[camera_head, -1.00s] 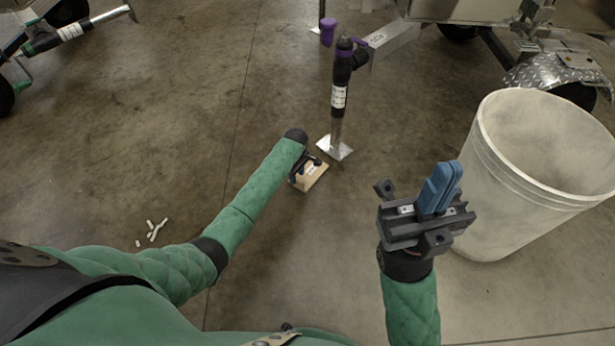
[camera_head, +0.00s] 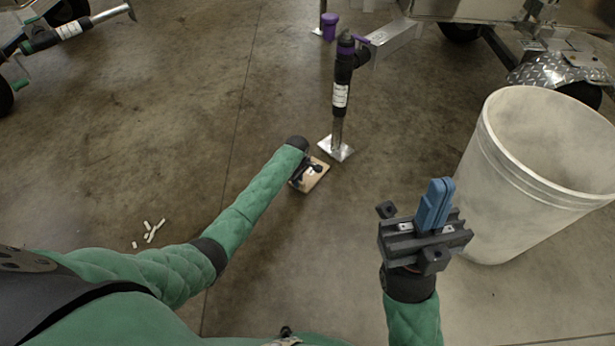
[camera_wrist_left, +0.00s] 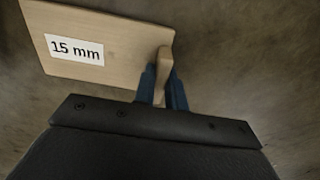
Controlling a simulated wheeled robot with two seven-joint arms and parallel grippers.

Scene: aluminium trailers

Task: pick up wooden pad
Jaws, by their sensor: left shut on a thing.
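The wooden pad (camera_head: 315,178) is a light board near the foot of the trailer jack, partly hidden by my left gripper in the head view. In the left wrist view the pad (camera_wrist_left: 125,30) carries a white label reading "15 mm" and a small upright wooden handle. My left gripper (camera_head: 308,170) is shut on that handle, its blue fingers (camera_wrist_left: 163,85) on either side of it. Whether the pad touches the floor is hard to tell. My right gripper (camera_head: 436,205) is raised at the right, its blue fingers together with nothing seen between them.
The trailer jack (camera_head: 341,95) stands on a metal foot plate (camera_head: 336,149) just beyond the pad. A large white bin (camera_head: 490,175) stands at the right. Small white pieces (camera_head: 153,230) lie on the floor at the left. The floor between is clear.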

